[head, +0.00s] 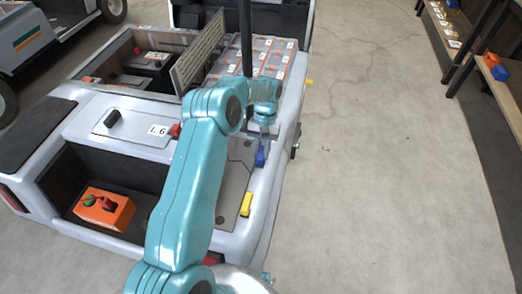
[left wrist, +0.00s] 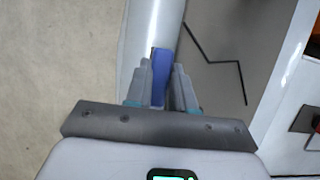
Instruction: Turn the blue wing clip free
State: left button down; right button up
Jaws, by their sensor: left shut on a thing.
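The blue wing clip (head: 261,156) stands on the edge of a grey panel (head: 236,176) on the cart's side. It also shows in the left wrist view (left wrist: 159,77), upright between the fingers. My left gripper (head: 265,132) reaches down over the clip from above. In the left wrist view my left gripper (left wrist: 160,85) is shut on the blue clip, with a finger on each side. A yellow clip (head: 246,204) sits on the same panel edge, nearer to me. My right gripper is not in view.
An orange box (head: 104,208) with red and green parts lies in the cart's open bay. A grey mesh panel (head: 200,50) stands upright beside several battery-like blocks (head: 262,57). A shelf with orange and blue items (head: 495,68) is at right. The floor right of the cart is clear.

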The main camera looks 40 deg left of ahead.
pick_arm(q)
jog(key=shift+s+d+f, duration=0.1)
jog(key=shift+f, duration=0.1)
dwell(0.3)
jog(key=c, duration=1)
grip_release()
jog(key=shift+o, duration=0.2)
jog(key=shift+r, duration=0.1)
jog(key=p+v, duration=0.2)
jog(key=v, duration=1)
jog(key=shift+w, duration=0.2)
